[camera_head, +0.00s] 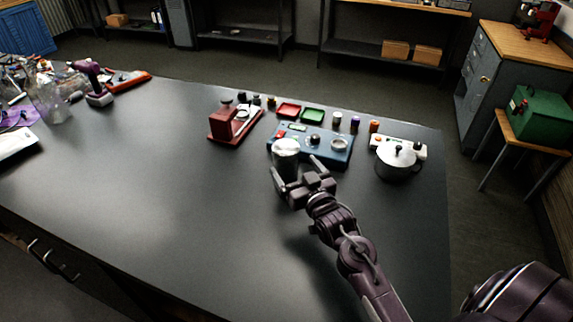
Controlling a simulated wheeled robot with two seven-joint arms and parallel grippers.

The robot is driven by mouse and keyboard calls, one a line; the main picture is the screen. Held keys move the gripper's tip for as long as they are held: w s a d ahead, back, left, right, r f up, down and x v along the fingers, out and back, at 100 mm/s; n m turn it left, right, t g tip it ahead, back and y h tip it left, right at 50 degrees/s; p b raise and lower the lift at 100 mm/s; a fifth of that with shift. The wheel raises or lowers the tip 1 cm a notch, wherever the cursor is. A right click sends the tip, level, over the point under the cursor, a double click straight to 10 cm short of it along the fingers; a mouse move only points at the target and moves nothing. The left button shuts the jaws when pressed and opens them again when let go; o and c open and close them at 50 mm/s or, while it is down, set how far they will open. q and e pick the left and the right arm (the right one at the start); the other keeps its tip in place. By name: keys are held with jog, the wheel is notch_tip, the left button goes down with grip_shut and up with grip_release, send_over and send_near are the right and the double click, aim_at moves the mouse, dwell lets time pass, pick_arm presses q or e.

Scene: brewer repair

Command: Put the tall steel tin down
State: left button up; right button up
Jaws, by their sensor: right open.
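The tall steel tin (286,155) stands upright on the dark table, just in front of the blue device. My right gripper (295,172) is just in front of the tin and to its right, with its fingers spread apart. One finger reaches beside the tin's lower left and the other lies to its right. I cannot tell whether either finger touches it. My left gripper is not in view.
A blue device (327,150) stands behind the tin. A red device (224,124) is to the left, and a lidded steel pot (396,164) to the right. Red (289,110) and green (312,116) trays and several small jars line the back. The table's middle left is clear.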

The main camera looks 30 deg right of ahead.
jog(key=shift+w+f, duration=0.1)
jog(key=shift+w, duration=0.35)
jog(key=shift+w+b, duration=0.35)
jog(key=shift+b, duration=0.15)
jog(key=w+b, duration=0.3)
jog(key=w, duration=0.2)
jog(key=shift+w+f, duration=0.1)
jog(key=shift+w, duration=0.2)
jog(key=shift+s, duration=0.1)
jog(key=shift+c, duration=0.3)
jog(key=c, duration=1)
jog(key=shift+c, duration=1.2)
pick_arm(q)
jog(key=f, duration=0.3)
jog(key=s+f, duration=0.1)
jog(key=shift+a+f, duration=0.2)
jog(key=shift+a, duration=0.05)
pick_arm(e)
jog(key=shift+r, duration=0.25)
